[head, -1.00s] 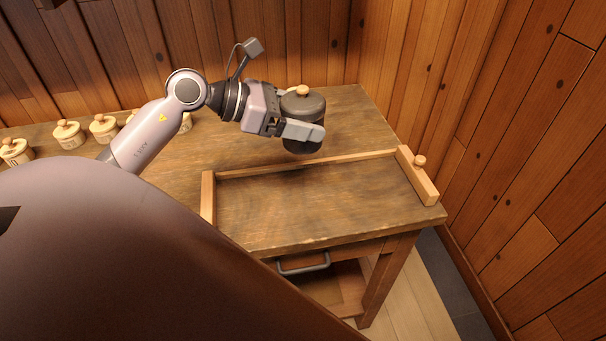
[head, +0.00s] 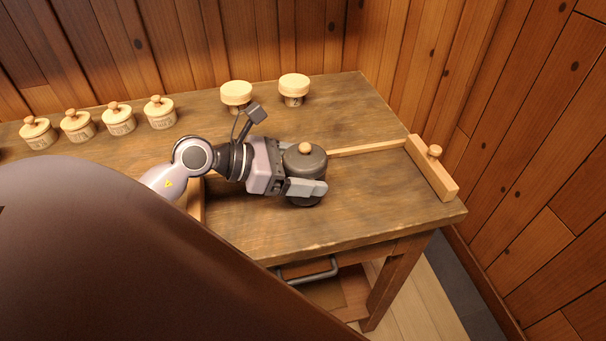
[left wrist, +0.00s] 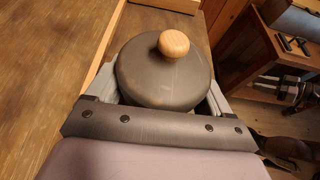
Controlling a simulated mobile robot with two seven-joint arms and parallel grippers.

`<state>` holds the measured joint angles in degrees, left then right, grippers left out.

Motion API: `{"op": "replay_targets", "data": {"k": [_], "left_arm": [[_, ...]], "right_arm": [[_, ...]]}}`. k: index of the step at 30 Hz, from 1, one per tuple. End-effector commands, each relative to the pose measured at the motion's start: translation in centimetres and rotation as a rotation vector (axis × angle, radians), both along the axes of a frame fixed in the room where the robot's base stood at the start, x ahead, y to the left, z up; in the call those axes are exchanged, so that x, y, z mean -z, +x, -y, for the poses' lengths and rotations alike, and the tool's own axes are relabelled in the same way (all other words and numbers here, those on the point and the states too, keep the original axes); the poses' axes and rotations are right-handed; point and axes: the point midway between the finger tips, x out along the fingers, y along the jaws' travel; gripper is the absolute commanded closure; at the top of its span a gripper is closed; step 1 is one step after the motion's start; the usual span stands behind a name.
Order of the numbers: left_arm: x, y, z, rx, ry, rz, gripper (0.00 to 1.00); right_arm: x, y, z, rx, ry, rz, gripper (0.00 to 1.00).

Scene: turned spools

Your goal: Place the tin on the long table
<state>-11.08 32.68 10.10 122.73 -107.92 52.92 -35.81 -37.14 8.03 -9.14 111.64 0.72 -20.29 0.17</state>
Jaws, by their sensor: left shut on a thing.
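The tin is a dark grey round pot with a lid and a pale wooden knob. In the left wrist view the tin (left wrist: 165,75) stands upright between the two fingers. Whether its base touches the table is hidden. My right gripper is not in view.
A low wooden rail (head: 370,147) and an end block with a knob (head: 434,170) border the area. Several pale lidded pots (head: 120,118) line the back left, and two pale spools (head: 294,88) stand at the back. The tabletop right of the tin is clear.

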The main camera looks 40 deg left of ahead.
Motion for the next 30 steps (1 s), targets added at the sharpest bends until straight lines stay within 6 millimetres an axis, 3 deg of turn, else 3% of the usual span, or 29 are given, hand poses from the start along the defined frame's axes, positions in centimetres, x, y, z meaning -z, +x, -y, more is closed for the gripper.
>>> {"op": "replay_targets", "data": {"k": [2,14,15,16,26,30], "left_arm": [[1.2,-0.3,0.3,0.0,-0.002,0.001,0.53],[1.6,-0.3,0.4,-0.001,0.0,0.003,0.53],[1.5,-0.4,0.4,-0.001,0.0,0.001,0.12],[1.5,-0.4,0.4,-0.001,0.0,0.001,0.03],[1.1,-0.4,0.4,-0.001,0.0,0.001,0.0],[0.9,-1.3,-0.5,-0.003,0.003,-0.002,0.0]], "right_arm": [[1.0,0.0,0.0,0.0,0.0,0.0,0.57],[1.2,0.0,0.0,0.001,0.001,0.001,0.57],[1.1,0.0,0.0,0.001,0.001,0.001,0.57],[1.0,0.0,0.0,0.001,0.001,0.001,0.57],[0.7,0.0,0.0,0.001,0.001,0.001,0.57],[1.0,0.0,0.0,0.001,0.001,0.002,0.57]]}}
